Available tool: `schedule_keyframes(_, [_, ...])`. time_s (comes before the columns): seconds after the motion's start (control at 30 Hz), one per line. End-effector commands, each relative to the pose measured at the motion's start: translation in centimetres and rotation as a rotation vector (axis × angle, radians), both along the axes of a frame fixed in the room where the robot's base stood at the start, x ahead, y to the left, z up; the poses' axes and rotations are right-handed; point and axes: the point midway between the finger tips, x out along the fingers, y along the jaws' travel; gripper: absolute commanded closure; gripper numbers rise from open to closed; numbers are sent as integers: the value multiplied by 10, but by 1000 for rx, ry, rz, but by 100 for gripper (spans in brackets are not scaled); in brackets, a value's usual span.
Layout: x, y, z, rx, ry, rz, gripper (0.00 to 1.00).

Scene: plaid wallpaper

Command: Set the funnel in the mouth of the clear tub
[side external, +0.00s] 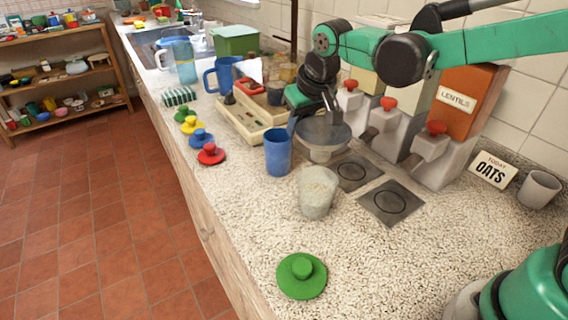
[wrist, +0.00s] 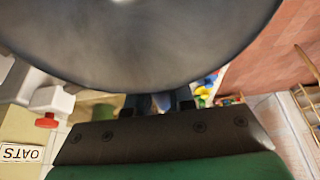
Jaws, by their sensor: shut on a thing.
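The funnel (side external: 323,134) is grey, with a wide round mouth facing up and a paler, narrower lower part. My gripper (side external: 331,108) is shut on the funnel's rim at the back. In the wrist view the funnel (wrist: 140,45) fills the top, and my gripper (wrist: 160,103) shows below it, its fingertips partly hidden by the funnel. The clear tub (side external: 317,192) is a cloudy, see-through cup standing upright on the counter, nearer the side camera than the funnel. The funnel is apart from the tub. The tub does not show in the wrist view.
A blue cup (side external: 278,152) stands close left of the funnel. Dispensers with red knobs (side external: 437,127) stand at the right, with dark square plates (side external: 390,203) before them. A green lid (side external: 301,275) lies in front. The counter around the tub is mostly clear.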

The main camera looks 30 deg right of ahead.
Motion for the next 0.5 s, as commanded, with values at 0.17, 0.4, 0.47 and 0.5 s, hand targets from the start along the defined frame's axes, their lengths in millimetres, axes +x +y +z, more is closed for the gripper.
schedule_keyframes(0.17, [0, 0, -15, 0, 0, 0, 100])
schedule_keyframes(0.4, [0, 1, -36, 0, 0, 0, 100])
schedule_keyframes(0.47, [0, 1, -42, 0, 0, 0, 100])
schedule_keyframes(0.5, [0, 1, -45, 0, 0, 0, 100])
